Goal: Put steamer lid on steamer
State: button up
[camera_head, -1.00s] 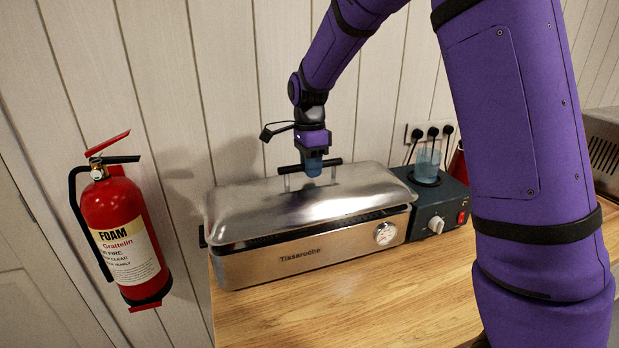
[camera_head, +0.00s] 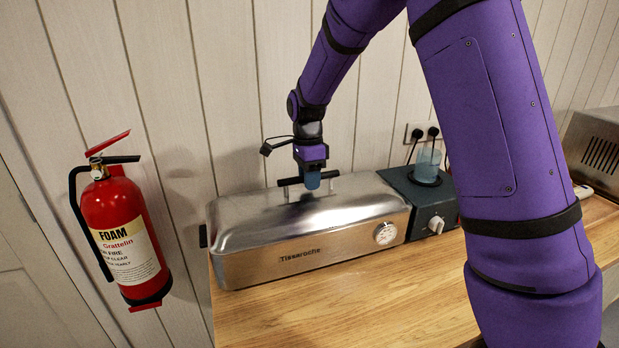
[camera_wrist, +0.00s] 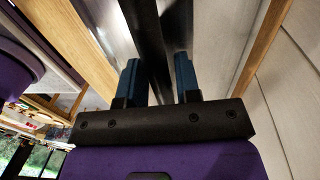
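The silver steamer lid (camera_head: 345,203) sits on the steamer (camera_head: 262,265), a long steel box on the wooden counter. No dark gap shows between lid and box along the front. My gripper (camera_head: 312,182) is at the lid's black handle (camera_head: 290,181), at the top of the lid. In the wrist view the two blue fingers (camera_wrist: 158,75) stand on either side of the dark handle bar (camera_wrist: 150,40). A narrow space seems to show between bar and fingers, so I cannot tell whether they press on it.
A dark control unit with a white knob (camera_head: 436,225) and a blue beaker (camera_head: 428,165) adjoins the steamer's right end. A fire extinguisher (camera_head: 122,235) hangs at left. The counter (camera_head: 400,300) in front is clear.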

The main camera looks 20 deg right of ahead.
jog(key=shift+o, duration=0.9)
notch_tip(320, 180, up, 12)
jog(key=w, duration=0.1)
jog(key=s+d+r+n+t, duration=0.1)
jog(key=s+d+r+n, duration=0.25)
jog(key=s+r, duration=0.3)
jog(key=s+d+n+t, duration=0.3)
jog(key=s+n, duration=1.1)
jog(key=s, duration=1.3)
jog(key=t, duration=0.2)
jog(key=shift+s+d+t, duration=0.2)
jog(key=shift+s+t, duration=0.1)
jog(key=shift+n, duration=0.25)
dwell(0.7)
